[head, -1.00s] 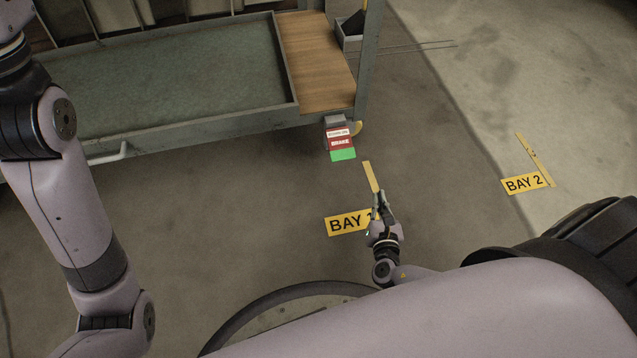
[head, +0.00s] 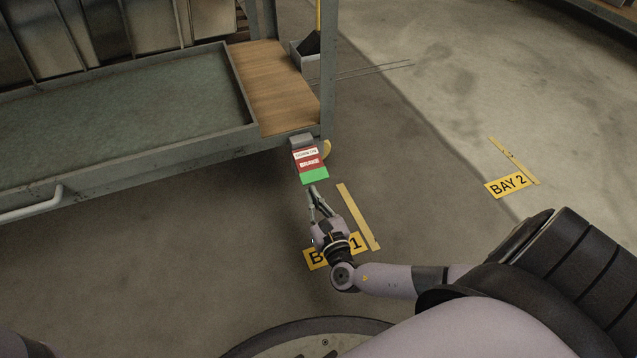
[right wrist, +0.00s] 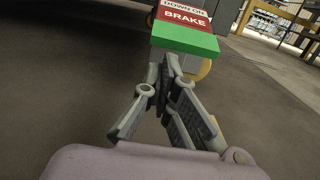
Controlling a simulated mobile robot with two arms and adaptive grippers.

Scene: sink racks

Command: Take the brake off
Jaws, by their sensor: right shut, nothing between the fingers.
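The brake pedal (head: 310,163) sticks out from the lower corner of the cart (head: 185,149). It has a red face with a white strip, the word BRAKE and a green front edge. In the right wrist view the brake pedal (right wrist: 186,28) fills the top middle, with its green edge facing me. My right gripper (head: 314,190) is shut and empty, just in front of and close below the green edge. In the right wrist view the right gripper's fingertips (right wrist: 171,62) overlap the space under the green edge; I cannot tell whether they touch it. My left gripper is out of view.
A yellow caster wheel (head: 326,149) shows behind the pedal. A BAY 1 floor label (head: 315,258) lies under my right gripper, with a yellow strip (head: 357,215) beside it. A BAY 2 label (head: 507,185) lies to the right. The floor there is clear.

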